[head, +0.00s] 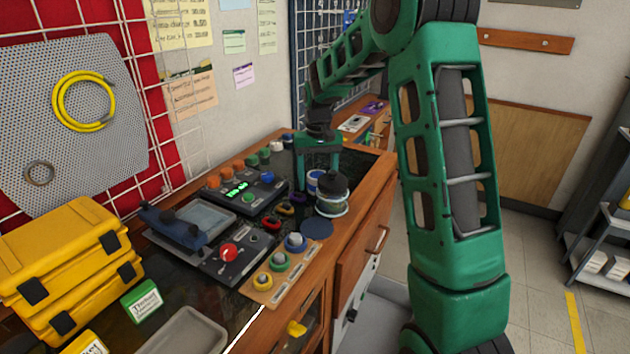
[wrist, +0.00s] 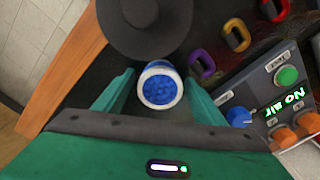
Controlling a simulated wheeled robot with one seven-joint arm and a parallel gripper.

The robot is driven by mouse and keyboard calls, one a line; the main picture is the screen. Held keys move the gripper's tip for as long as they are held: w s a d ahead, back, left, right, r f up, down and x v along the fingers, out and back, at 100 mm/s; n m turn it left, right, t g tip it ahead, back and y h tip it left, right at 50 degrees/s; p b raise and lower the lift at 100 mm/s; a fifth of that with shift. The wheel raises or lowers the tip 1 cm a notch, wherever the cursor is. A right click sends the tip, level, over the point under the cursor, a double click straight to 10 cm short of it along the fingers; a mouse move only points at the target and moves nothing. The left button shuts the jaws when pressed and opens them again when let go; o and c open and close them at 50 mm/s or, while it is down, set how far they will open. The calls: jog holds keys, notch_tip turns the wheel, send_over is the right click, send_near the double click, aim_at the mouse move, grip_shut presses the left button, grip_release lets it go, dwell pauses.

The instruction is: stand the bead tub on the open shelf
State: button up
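The bead tub (wrist: 160,88) is a small white-rimmed tub filled with blue beads, seen from above in the wrist view. In the head view the tub (head: 314,183) stands on the bench top, partly hidden by my gripper. My gripper (head: 319,165) points down over it. In the wrist view the two green fingers of my gripper (wrist: 160,92) stand on either side of the tub, with narrow gaps visible; I see no clear contact. A grey open shelf rack (head: 600,243) is at the far right of the head view, cut off by the edge.
A dark-lidded jar (head: 331,198) stands right beside the tub. Coloured rings (head: 285,209) and a control box with a green display (head: 237,188) lie near. Yellow cases (head: 65,265) are at the left. The floor (head: 535,265) between bench and rack is clear.

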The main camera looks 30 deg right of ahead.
aim_at(318, 175)
notch_tip(318, 175, up, 11)
jog(key=shift+r, duration=0.1)
jog(key=shift+s+r, duration=0.1)
jog(key=shift+r, duration=0.45)
